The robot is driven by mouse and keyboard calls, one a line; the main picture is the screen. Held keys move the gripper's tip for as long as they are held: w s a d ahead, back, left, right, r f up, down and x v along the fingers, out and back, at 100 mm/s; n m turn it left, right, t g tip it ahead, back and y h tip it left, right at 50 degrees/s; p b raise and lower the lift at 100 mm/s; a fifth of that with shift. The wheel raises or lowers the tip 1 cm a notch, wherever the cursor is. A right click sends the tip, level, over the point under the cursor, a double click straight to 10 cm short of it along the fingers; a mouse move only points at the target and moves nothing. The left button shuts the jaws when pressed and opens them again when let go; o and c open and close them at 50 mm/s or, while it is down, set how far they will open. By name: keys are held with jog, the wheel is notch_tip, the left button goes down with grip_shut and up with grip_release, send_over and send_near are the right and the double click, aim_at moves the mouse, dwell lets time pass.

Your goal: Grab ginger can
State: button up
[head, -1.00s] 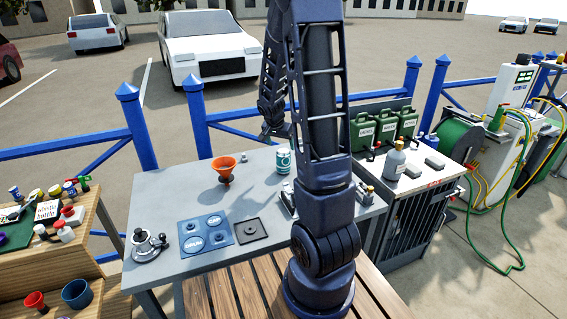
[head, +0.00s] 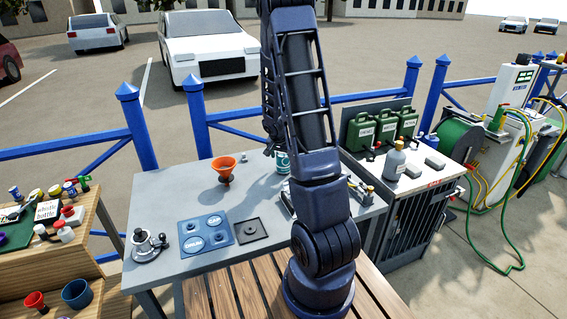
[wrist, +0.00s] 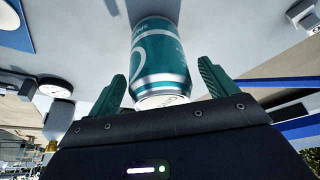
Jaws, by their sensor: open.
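A teal can with white markings and silver ends, which fits the ginger can, stands on the grey table. In the head view the can (head: 282,163) is partly hidden behind my arm. In the wrist view the can (wrist: 160,58) is large, just ahead of and between the two green fingers of my gripper (wrist: 163,82). The gripper is open and holds nothing. Whether a finger touches the can I cannot tell. In the head view my gripper (head: 270,150) is mostly hidden by my arm, close to the can's left side.
An orange funnel (head: 226,170) stands to the left on the grey table (head: 165,205). A blue pad (head: 205,234) and a small dark tray (head: 251,230) lie in front. A grey bottle (head: 394,163) and green canisters (head: 384,127) stand right on a cabinet.

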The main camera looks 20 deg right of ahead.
jog(key=shift+f, duration=0.15)
jog(key=shift+c, duration=0.5)
jog(key=shift+w, duration=0.1)
jog(key=c, duration=1.2)
